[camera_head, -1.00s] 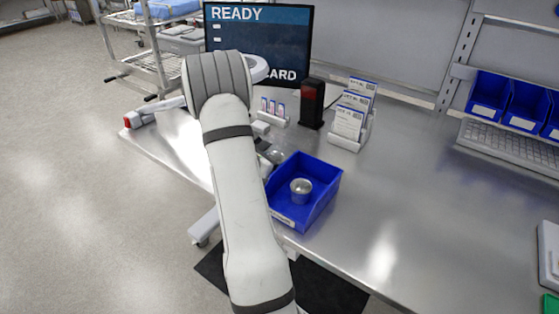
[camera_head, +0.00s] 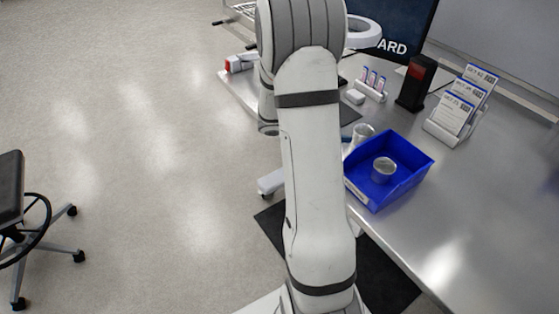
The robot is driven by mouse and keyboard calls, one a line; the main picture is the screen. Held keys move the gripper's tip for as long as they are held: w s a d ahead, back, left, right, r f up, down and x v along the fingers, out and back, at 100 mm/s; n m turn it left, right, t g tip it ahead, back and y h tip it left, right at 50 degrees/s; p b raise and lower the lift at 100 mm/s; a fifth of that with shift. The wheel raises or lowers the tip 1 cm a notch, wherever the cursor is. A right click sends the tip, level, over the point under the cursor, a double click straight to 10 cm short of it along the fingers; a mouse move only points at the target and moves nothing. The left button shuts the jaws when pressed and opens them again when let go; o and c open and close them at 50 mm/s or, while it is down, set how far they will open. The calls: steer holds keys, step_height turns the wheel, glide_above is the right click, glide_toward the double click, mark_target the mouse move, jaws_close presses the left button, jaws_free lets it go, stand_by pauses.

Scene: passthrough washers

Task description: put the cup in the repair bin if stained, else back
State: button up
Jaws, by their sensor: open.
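A small silvery cup (camera_head: 384,168) stands inside an open blue bin (camera_head: 412,172) on the metal bench. A second clear or shiny cup-like vessel (camera_head: 362,133) stands just behind the bin, partly hidden by its wall. No stain can be made out on either at this size. I cannot tell whether the blue bin is the repair bin; its front label is not readable. My arm rises through the middle of the view, left of the bin, and bends at the top. My gripper is hidden behind the arm.
A dark device with a red panel (camera_head: 416,84), a card holder (camera_head: 461,106) and a small rack (camera_head: 371,84) stand at the back of the metal bench (camera_head: 480,200). The bench right of the bin is clear. A wheeled chair (camera_head: 30,215) stands at left on open floor.

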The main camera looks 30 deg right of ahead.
steer(key=s+a+r+m+t+y, duration=0.2)
steer(key=s+a+r+m+y, duration=0.1)
steer(key=a, duration=0.7)
steer(key=s+a+r+m+t+y, duration=0.2)
steer(key=s+a+m+y, duration=0.3)
steer(key=a, duration=0.6)
steer(key=s+a+r+m+t+y, duration=0.1)
steer(key=s+a+r+m+y, duration=0.4)
steer(key=a+m, duration=0.3)
steer(key=shift+a+t, duration=0.4)
steer(key=shift+a, duration=1.1)
steer(key=shift+r, duration=0.1)
